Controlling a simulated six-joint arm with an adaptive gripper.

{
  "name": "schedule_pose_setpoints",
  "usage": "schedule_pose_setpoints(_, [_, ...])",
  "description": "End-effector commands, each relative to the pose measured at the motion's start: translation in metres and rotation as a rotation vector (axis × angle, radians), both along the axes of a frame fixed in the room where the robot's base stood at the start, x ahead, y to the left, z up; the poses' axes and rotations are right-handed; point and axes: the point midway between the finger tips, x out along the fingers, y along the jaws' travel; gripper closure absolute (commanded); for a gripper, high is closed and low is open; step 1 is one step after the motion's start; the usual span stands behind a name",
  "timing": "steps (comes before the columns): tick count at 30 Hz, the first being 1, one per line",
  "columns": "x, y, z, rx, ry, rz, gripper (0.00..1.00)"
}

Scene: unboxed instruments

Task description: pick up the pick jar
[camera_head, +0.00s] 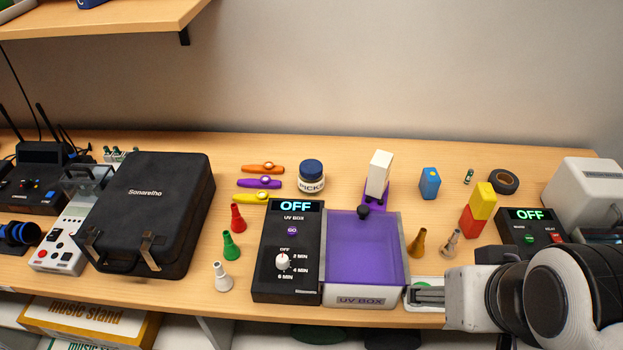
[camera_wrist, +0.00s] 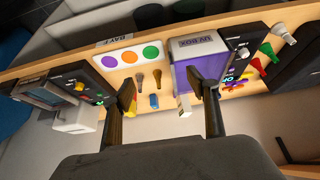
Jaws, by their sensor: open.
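The pick jar (camera_head: 311,178) stands upright on the table, behind the UV box control unit. It has a blue lid and a pale label reading PICKS. I cannot make it out in the wrist view. My gripper (camera_head: 428,293) is low at the front right of the table, well to the right of and nearer than the jar. Its two fingers are spread and empty in the wrist view (camera_wrist: 162,88).
The black UV box control unit (camera_head: 287,250) and open purple UV box drawer (camera_head: 365,300) lie between my gripper and the jar. Orange, purple (camera_head: 259,184) and yellow kazoos lie left of the jar. A white block (camera_head: 379,174) stands to its right. A black case (camera_head: 150,210) is far left.

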Motion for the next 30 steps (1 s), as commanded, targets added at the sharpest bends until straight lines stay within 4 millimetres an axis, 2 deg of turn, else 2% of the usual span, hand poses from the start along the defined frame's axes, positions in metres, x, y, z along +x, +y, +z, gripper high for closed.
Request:
schedule_pose_setpoints(5, [0.018,0.012,0.007,0.027,-0.032,0.027,0.41])
schedule_pose_setpoints(8, [0.038,0.025,0.015,0.057,-0.07,0.053,0.41])
schedule_pose_setpoints(21, [0.16,0.107,0.069,0.233,-0.319,0.142,0.41])
schedule_pose_setpoints(30, [0.236,0.154,0.098,0.32,-0.477,0.123,0.41])
